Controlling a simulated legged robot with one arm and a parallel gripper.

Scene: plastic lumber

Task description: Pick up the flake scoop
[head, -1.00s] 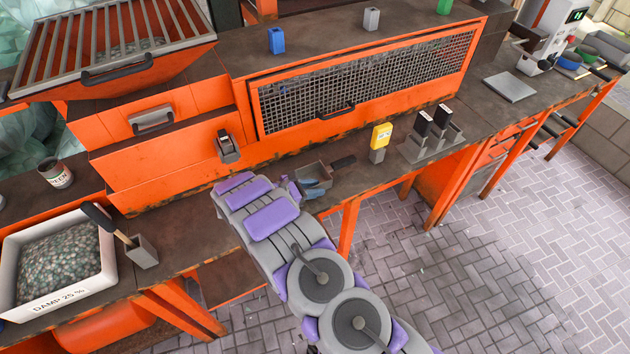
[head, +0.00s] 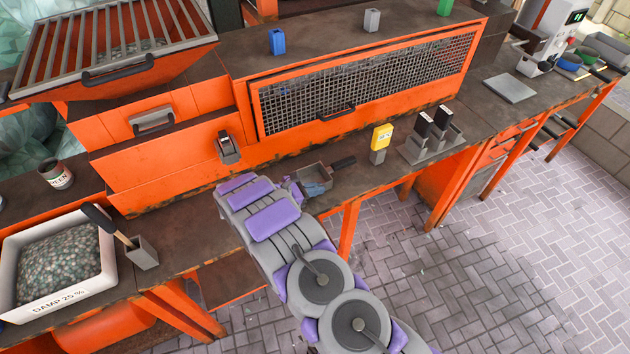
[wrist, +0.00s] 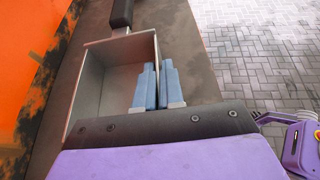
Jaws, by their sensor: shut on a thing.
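The flake scoop is a grey metal box-shaped pan with a black handle. In the head view the flake scoop (head: 323,174) is at the bench's front edge, its handle pointing right and back. In the wrist view the flake scoop (wrist: 88,88) is open toward me, with its handle (wrist: 122,14) at the top. My gripper (wrist: 160,88) has blue fingers shut on the scoop's right side wall, one on each side of it. In the head view my gripper (head: 316,189) is partly hidden by my arm. I cannot tell whether the scoop touches the bench.
A yellow-tagged block (head: 381,138) and a grey holder with black-topped pieces (head: 428,140) stand to the right on the bench. An orange machine front (head: 180,170) rises behind. A white tub of flakes (head: 100,245) is at left. Open paved floor lies right of the bench.

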